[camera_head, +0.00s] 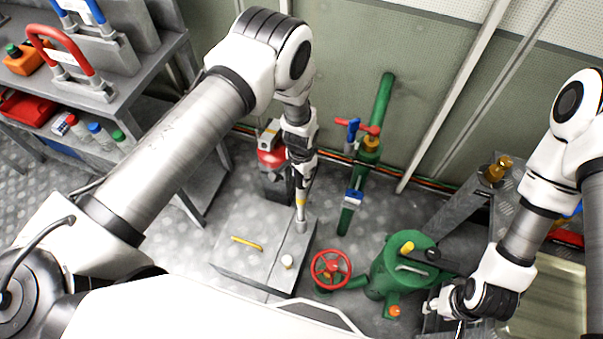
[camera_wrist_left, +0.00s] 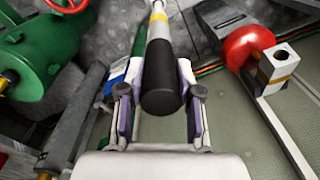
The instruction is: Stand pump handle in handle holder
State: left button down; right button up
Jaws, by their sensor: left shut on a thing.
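My left gripper (camera_head: 301,168) is shut on the pump handle (camera_head: 300,212), a grey rod with a yellow band and a black grip. In the head view the rod hangs down in front of a grey box. In the left wrist view the black end of the handle (camera_wrist_left: 161,98) lies between the fingers. A square grey socket with a yellow band and a dark hole, which looks like the handle holder (camera_wrist_left: 279,66), is to the right of the gripper and apart from it. My right gripper (camera_head: 443,303) is at the lower right; its fingers are too unclear to judge.
A green pump (camera_head: 400,270), a red valve wheel (camera_head: 331,268) and a green pipe (camera_head: 383,100) are to the right. A shelf (camera_head: 160,65) stands at the left.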

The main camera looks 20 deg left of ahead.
aim_at(302, 192)
pick_arm(q)
jog(key=shift+f+b, duration=4.8)
jog(key=shift+f, duration=0.75)
jog(key=c, duration=0.7)
grip_release()
jog(key=r, duration=1.2)
jog(key=shift+s, duration=0.2)
